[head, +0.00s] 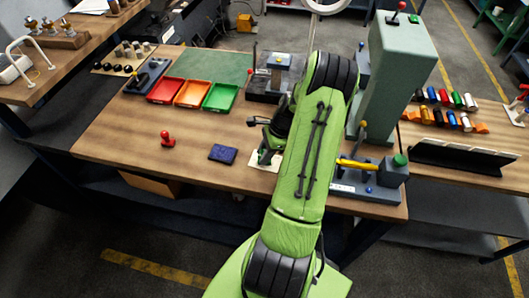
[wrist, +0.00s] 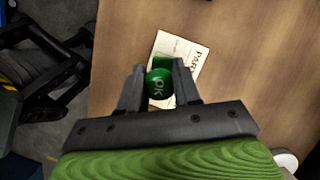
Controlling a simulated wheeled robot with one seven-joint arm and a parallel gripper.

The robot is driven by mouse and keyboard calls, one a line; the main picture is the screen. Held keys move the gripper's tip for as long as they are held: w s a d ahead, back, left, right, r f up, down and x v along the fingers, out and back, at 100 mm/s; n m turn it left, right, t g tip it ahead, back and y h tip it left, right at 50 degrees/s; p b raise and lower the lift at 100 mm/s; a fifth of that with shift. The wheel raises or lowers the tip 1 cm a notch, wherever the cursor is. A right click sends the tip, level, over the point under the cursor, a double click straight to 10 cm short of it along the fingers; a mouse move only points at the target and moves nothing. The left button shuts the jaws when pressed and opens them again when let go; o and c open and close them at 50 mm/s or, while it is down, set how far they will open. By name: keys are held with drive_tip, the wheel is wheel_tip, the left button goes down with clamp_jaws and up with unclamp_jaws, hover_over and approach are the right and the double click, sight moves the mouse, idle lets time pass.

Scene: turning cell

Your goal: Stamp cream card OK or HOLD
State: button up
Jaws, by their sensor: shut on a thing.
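My gripper (wrist: 159,88) is shut on a green stamp (wrist: 160,84) whose round top reads OK. The stamp is over the cream card (wrist: 190,55), which lies on the wooden bench with printed text. I cannot tell whether the stamp touches the card. In the head view the card (head: 256,162) shows partly beside my arm, which hides the rest. A red stamp (head: 167,139) stands upright on the bench to the left. A dark blue ink pad (head: 222,154) lies between the red stamp and the card.
Red (head: 165,90), orange (head: 193,93) and green (head: 220,97) trays stand behind on the bench, by a green mat (head: 215,66). A tall grey-green machine (head: 398,75) and a fixture with a yellow lever (head: 357,164) stand right of my arm. The front left bench is clear.

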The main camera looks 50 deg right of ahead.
sight(264, 150)
drive_tip(key=shift+f, duration=0.5)
idle(1.1)
wheel_tip(264, 150, up, 7)
drive_tip(key=p, duration=0.5)
drive_tip(key=shift+r+p, duration=0.2)
drive_tip(key=shift+p, duration=0.2)
drive_tip(key=shift+f, duration=0.1)
drive_tip(key=shift+f, duration=0.1)
idle(0.4)
